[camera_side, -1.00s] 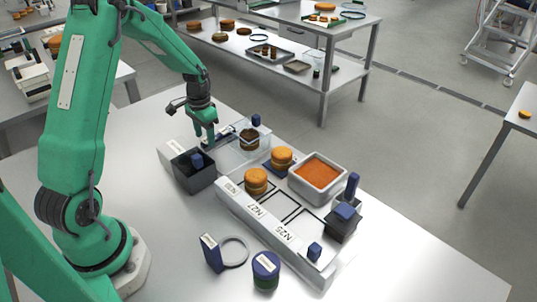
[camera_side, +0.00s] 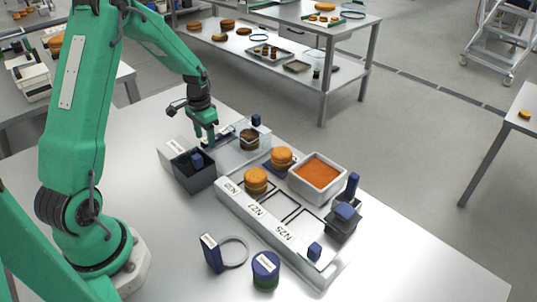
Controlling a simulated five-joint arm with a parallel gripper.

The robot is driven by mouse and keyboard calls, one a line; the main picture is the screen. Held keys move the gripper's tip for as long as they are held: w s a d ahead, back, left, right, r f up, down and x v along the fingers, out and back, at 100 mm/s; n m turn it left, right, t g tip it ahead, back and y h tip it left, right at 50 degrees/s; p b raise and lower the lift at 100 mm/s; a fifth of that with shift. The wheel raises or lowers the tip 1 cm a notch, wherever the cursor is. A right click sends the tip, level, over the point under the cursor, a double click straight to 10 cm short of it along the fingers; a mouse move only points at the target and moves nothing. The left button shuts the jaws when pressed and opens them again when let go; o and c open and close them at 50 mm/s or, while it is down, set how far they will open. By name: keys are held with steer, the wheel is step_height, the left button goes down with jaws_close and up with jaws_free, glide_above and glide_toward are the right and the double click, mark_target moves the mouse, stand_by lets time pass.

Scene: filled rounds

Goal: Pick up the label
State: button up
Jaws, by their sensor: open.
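My gripper (camera_side: 206,137) is open and points down at the back left of the work table, beside a clear box (camera_side: 252,153) with a round filled piece inside. A white block (camera_side: 172,149) with dark marking lies just left of the gripper. I cannot tell for certain which piece is the loose label; the area below the fingers is small and partly hidden. White labels with printed codes, such as the N25 label (camera_side: 282,233), show along the front of the pale tray (camera_side: 318,265).
A dark box (camera_side: 194,172) stands close under the gripper. Orange rounds (camera_side: 256,181), a tub of orange filling (camera_side: 317,175) and a dark holder (camera_side: 343,219) stand around the tray. A blue block (camera_side: 211,252), a ring (camera_side: 236,251) and a blue-lidded jar (camera_side: 265,270) are in front.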

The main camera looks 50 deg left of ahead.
mark_target(206, 140)
steer(key=c, duration=0.8)
steer(key=shift+o, duration=0.2)
steer(key=shift+r, duration=0.1)
steer(key=shift+r, duration=0.55)
step_height(206, 140, up, 4)
steer(key=shift+f, duration=0.25)
steer(key=d+r, duration=0.6)
steer(key=d, duration=0.5)
steer(key=shift+s+d+r, duration=0.35)
steer(key=shift+w+a, duration=0.35)
steer(key=shift+w, duration=0.9)
steer(key=shift+w+a, duration=0.35)
steer(key=shift+w, duration=0.85)
steer(key=shift+w+a, duration=0.35)
steer(key=shift+w, duration=0.9)
